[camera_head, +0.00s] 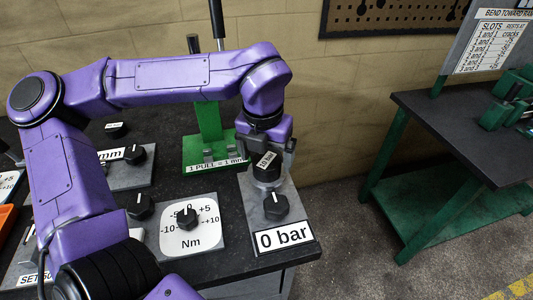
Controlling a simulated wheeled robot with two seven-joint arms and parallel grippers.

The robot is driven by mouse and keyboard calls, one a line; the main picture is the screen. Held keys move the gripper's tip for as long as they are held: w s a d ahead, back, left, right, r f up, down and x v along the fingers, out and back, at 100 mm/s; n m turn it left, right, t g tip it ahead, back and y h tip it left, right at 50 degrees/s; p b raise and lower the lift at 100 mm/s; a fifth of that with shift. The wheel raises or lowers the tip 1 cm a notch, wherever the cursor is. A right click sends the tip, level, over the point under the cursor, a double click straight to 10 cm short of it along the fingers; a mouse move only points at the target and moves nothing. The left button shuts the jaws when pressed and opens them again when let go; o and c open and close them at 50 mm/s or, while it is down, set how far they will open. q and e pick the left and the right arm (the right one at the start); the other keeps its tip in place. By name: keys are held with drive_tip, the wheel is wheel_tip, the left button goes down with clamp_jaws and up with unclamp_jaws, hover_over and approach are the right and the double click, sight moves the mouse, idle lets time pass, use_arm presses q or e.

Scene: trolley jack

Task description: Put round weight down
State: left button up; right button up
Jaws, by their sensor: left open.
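A dark round weight (266,170) with a small white label, its print hard to read, stands on the grey plate (290,205) marked "0 bar". My left gripper (268,150) points down right over the weight, with its fingers open and spread around the top of it. Whether the fingers touch the weight cannot be told. The weight looks upright, and its upper part is partly hidden by the gripper. My right gripper is not in view.
A black knob (275,206) sits in front of the weight. A dial plate marked "Nm" (191,240) lies to the left. A green jack (208,135) with an upright lever stands behind. A green-legged table (440,115) is at the right, across a floor gap.

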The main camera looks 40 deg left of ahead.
sight(263, 165)
use_arm(q)
wheel_tip(263, 165, up, 12)
drive_tip(key=s, duration=0.1)
drive_tip(key=shift+s+d+r, duration=0.15)
drive_tip(key=shift+d, duration=0.05)
